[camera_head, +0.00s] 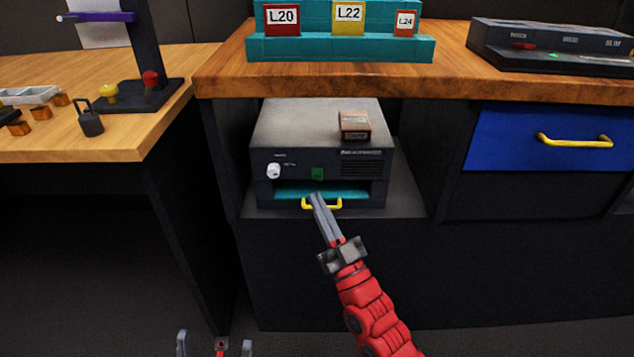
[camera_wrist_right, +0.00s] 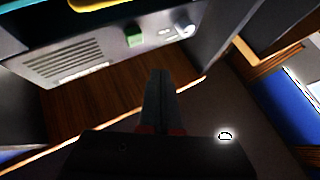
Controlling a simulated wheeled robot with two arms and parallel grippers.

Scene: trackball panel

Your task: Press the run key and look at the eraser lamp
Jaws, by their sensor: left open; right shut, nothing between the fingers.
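A dark grey box-shaped unit (camera_head: 320,140), which looks like the eraser, stands in the open bay under the wooden counter. Its front has a white knob (camera_head: 273,171), a green square key (camera_head: 317,173) and a teal drawer with a yellow handle (camera_head: 322,204). The green key (camera_wrist_right: 133,37) also shows in the right wrist view, sticking out. The labels are too small to read, and I cannot make out a lit lamp. My right gripper (camera_head: 316,197) is shut and empty, its tips below the green key at the drawer front. My left gripper (camera_head: 215,344) is open at the bottom edge.
A small brown block (camera_head: 354,125) sits on the unit. Above, a teal rack (camera_head: 340,48) holds labelled cards, and a dark device (camera_head: 550,45) stands right. A blue drawer (camera_head: 560,140) is at right. The left table (camera_head: 110,148) carries a stand and small parts.

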